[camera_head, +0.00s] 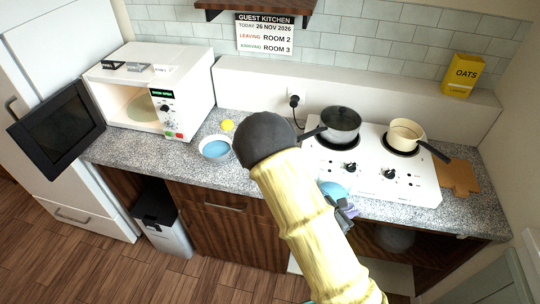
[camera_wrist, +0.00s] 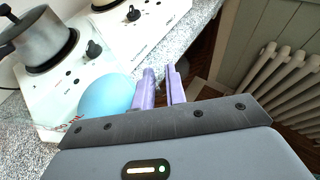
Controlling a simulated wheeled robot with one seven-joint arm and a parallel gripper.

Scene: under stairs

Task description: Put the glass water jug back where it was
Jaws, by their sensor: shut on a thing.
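The glass water jug (camera_head: 333,189) shows in the head view as a light-blue rounded patch at the counter's front edge, below the hob, partly hidden by my arm. In the wrist view the jug (camera_wrist: 105,97) is a pale blue round shape left of my fingers. My gripper (camera_wrist: 162,80) has its purple fingers close together at the jug's right side, shut on it, apparently at the handle; the grip point itself is unclear. In the head view my gripper (camera_head: 349,210) is mostly behind my arm. I cannot tell whether the jug touches the counter.
A white hob (camera_head: 415,190) holds a dark pot (camera_head: 341,122) and a cream pan (camera_head: 405,134). A bowl of blue liquid (camera_head: 215,148) and a yellow ball (camera_head: 227,125) stand left of my arm. The microwave (camera_head: 180,85) is open. A radiator (camera_wrist: 285,75) is at the right.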

